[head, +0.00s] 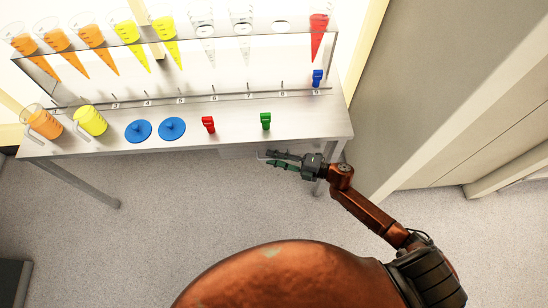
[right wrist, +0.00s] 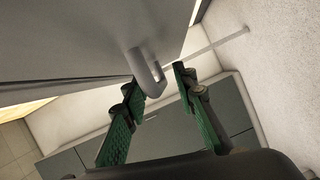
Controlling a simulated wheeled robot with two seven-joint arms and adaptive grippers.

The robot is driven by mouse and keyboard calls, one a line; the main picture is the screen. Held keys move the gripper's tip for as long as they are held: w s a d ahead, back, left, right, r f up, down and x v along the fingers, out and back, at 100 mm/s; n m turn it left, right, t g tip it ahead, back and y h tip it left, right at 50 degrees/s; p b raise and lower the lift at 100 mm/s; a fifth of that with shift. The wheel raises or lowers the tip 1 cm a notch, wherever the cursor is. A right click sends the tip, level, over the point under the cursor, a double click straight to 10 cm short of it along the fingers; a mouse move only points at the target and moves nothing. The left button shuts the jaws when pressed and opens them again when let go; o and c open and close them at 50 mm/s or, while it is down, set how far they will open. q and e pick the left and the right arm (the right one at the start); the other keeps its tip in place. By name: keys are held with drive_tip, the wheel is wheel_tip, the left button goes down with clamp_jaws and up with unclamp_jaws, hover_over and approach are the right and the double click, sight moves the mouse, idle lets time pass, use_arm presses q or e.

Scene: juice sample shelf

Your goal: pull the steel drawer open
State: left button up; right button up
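The steel drawer (right wrist: 85,40) shows in the right wrist view as a grey face at the upper left, with a pale curved handle (right wrist: 146,66) standing out from it. In the head view the drawer is mostly hidden under the tabletop. My right gripper (head: 270,158) is at the table's front edge, below the green clip. In the right wrist view its two green-padded fingers (right wrist: 158,78) are apart, with the handle's end between or just beyond their tips. I cannot tell whether they touch it. My left gripper is not in view.
The table (head: 335,125) carries a rack (head: 190,98) with orange, yellow, clear and red cones. Two jugs (head: 91,121), two blue discs (head: 172,128), a red clip (head: 208,124) and a green clip (head: 266,121) stand in front. A cabinet (head: 440,90) is at right. The floor before the table is clear.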

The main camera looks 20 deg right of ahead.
drive_tip(key=shift+c, duration=0.4)
clamp_jaws()
